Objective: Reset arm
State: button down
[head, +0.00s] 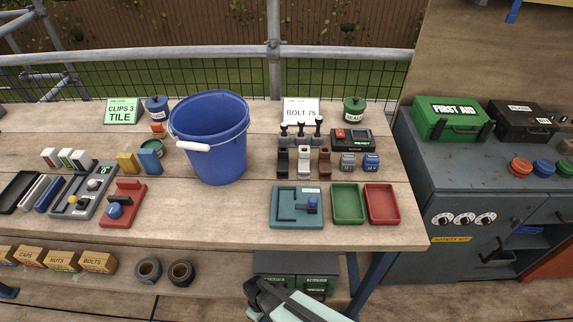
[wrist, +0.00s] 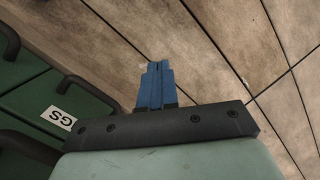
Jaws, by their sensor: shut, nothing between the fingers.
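My gripper shows in the wrist view (wrist: 157,85) with its two blue fingers together, shut and empty. Below the fingers lies a tiled floor (wrist: 210,60) with dark joints. In the head view part of my arm (head: 290,302) is low at the bottom centre, in front of the bench's front edge and below its top. The fingertips cannot be made out in the head view. My gripper touches nothing that I can see.
A wooden bench (head: 235,228) carries a blue bucket (head: 210,140), a teal latch board (head: 283,220), a green tray (head: 348,204) and a red tray (head: 382,204). Green cases (head: 318,272) sit on the lower shelf near my arm; green also shows in the wrist view. A grey cabinet (head: 470,170) stands right.

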jog(key=s+d+r+m+g, duration=0.1)
jog(key=s+d+m, duration=0.1)
jog(key=d, duration=0.6)
jog(key=s+d+r+m+g, duration=0.1)
jog(key=s+d+m+g, duration=0.1)
jog(key=d+m, duration=0.3)
jog(key=s+d+r+m+g, duration=0.1)
jog(key=d+m, duration=0.3)
jog(key=d, duration=0.9)
jog(key=shift+s+d+r+y, duration=0.15)
jog(key=shift+s+r+y, duration=0.25)
jog(key=shift+s+r, duration=0.3)
jog(key=shift+s+f, duration=0.1)
dwell(0.9)
